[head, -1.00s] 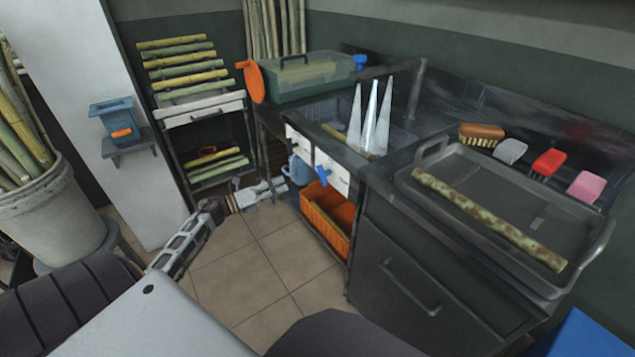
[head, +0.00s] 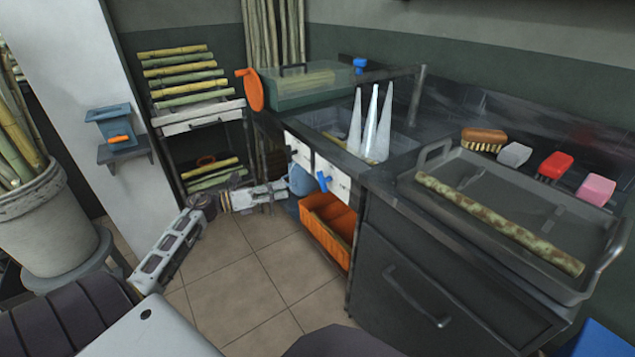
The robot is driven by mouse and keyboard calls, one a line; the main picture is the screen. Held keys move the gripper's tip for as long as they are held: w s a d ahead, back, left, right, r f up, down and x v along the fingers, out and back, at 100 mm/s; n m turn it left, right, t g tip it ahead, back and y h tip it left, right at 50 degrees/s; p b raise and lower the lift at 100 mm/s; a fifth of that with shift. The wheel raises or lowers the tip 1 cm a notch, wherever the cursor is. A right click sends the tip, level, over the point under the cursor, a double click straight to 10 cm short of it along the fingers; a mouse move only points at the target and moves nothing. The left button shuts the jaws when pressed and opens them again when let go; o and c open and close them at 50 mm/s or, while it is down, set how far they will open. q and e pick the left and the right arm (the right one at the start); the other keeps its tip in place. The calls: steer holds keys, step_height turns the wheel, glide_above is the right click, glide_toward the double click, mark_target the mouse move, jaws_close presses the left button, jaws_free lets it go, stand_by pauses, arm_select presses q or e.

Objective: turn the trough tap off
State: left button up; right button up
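Three pale, cone-like streams (head: 371,125) stand in the dark trough (head: 334,128) under a dark horizontal pipe (head: 390,74). A blue knob (head: 361,64) sits by the far end of this pipe. A second blue handle (head: 324,178), cross-shaped, is on the white front panel (head: 333,178) below the trough. I cannot tell which one is the trough tap. My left gripper (head: 283,190) reaches in low from the left, short of the panel and apart from the blue cross handle. Its fingers are too small to read. My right gripper is not in view.
An orange bin (head: 328,222) sits under the trough, and a bluish container (head: 300,180) is close by my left gripper. A grey tray (head: 566,222) with a cane stalk (head: 500,222) lies on the right counter. A cane rack (head: 196,112) stands left. The tiled floor between is clear.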

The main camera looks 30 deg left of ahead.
mark_target(326, 180)
arm_select(q)
steer(key=b+x, duration=0.3)
steer(key=x, duration=1)
steer(key=shift+w+d, duration=0.2)
steer(key=shift+w, duration=0.1)
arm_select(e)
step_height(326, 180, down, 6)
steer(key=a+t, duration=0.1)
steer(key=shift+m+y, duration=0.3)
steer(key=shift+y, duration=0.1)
arm_select(q)
jaws_close()
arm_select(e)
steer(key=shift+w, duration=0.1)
